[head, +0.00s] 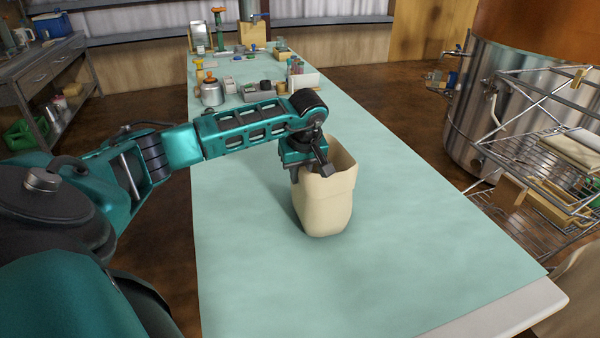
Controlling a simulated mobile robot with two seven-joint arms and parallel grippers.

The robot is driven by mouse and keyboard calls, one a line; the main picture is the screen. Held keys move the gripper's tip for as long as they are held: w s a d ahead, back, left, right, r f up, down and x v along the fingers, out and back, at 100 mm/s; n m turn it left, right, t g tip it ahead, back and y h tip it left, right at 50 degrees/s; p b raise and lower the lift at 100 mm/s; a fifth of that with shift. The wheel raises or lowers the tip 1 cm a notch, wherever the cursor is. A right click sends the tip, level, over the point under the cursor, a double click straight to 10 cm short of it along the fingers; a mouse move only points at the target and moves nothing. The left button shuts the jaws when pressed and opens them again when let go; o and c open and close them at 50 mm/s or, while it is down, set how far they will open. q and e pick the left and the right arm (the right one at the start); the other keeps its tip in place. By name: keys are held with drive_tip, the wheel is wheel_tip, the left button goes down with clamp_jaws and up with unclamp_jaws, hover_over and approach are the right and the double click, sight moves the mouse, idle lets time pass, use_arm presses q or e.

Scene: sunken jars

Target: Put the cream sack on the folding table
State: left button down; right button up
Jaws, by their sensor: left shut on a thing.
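The cream sack (325,208) is upright with an open, uneven top, at the middle of the long table. My left gripper (308,172) is at the sack's left upper rim and is shut on it; its fingertips are partly hidden by the sack and the wrist. The sack's base appears at or just above the tabletop; I cannot tell if it touches. The folding table (400,255) has a pale green cover and a white edge at the front right. My right gripper is not in view.
A kettle (211,92), small tools and a white box (303,80) stand toward the table's far end. A wire rack (520,165) and a large metal tank (500,90) are at the right. The table around and in front of the sack is clear.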

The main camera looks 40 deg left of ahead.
use_arm(q)
drive_tip(key=c, duration=1.1)
unclamp_jaws()
drive_tip(key=v, duration=1.2)
drive_tip(key=shift+r+p, duration=0.15)
drive_tip(key=shift+p, duration=0.2)
